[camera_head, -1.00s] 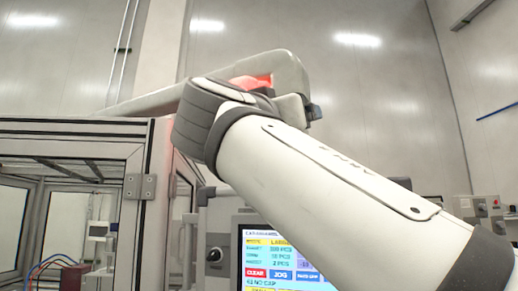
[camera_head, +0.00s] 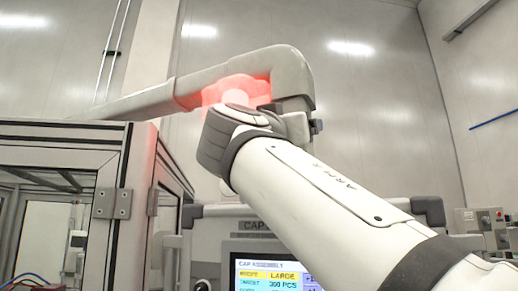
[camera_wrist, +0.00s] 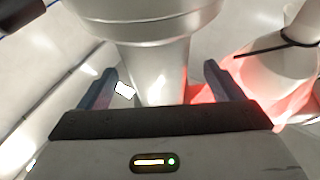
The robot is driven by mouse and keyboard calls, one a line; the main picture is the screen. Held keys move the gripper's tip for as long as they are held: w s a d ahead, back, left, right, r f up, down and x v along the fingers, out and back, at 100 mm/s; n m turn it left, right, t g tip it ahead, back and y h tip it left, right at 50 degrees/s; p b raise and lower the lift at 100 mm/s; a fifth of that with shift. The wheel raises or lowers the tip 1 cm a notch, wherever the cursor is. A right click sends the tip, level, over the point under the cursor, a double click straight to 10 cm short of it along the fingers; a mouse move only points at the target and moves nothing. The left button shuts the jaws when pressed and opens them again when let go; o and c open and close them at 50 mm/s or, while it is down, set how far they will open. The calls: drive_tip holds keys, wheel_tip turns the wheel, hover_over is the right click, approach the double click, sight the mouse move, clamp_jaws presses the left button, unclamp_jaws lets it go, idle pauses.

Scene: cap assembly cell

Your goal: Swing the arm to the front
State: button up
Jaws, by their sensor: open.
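My arm crosses the head view from the lower right up to a grey joint near the middle. It is bent there, and a pale link runs off to the left above the cabinet. My gripper is not clearly visible in the head view. In the wrist view, my gripper (camera_wrist: 160,70) is open, with one dark finger on each side. A pale grey cylindrical body stands beyond and between the fingers. I cannot tell whether it touches them. Nothing is clearly held.
A framed glass cabinet (camera_head: 112,203) stands at the left. A control panel with a lit screen (camera_head: 272,272) is low in the middle, partly behind my arm. A grey button box (camera_head: 484,228) is at the right. A red glow shows by the arm joint. The upper wall area is clear.

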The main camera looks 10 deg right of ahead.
drive_tip(key=shift+w+d+r+p, duration=0.3)
drive_tip(key=shift+w+d+r, duration=0.15)
drive_tip(key=shift+d, duration=0.05)
drive_tip(key=shift+w+d, duration=0.1)
drive_tip(key=shift+w, duration=0.2)
drive_tip(key=shift+s, duration=0.1)
